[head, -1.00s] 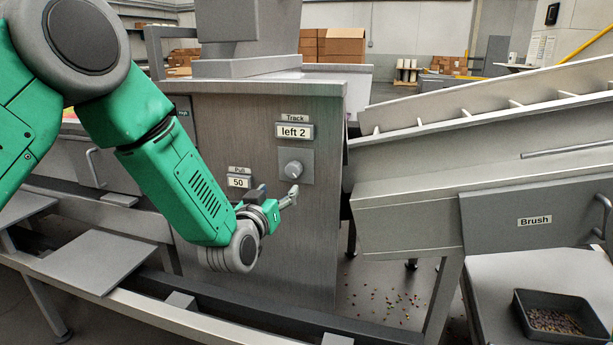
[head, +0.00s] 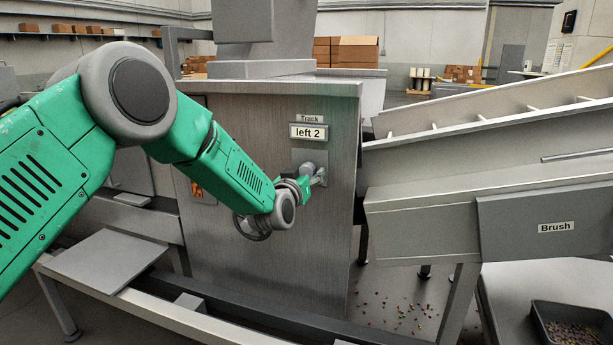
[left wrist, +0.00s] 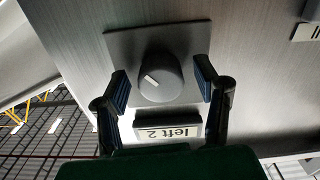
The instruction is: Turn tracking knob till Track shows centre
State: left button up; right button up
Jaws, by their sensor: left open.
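The tracking knob (left wrist: 160,78) is a round grey knob with a white pointer line, on a square plate (left wrist: 120,45) on the metal cabinet. In the left wrist view my left gripper (left wrist: 161,88) is open, with one finger on each side of the knob and gaps between. In the head view my left gripper (head: 318,178) is at the plate (head: 318,157) and mostly hides the knob. The Track display (head: 308,132) above it reads "left 2"; it shows upside down in the left wrist view (left wrist: 168,132). My right gripper is not in view.
The metal cabinet front (head: 270,115) is flat around the knob. A sloped conveyor chute (head: 450,150) rises at the right. A panel marked Brush (head: 540,225) and a dark tray of candies (head: 570,325) are at lower right. Candies lie on the floor (head: 400,310).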

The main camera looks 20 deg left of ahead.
pick_arm(q)
jog(key=c, duration=1.1)
jog(key=shift+c, duration=0.2)
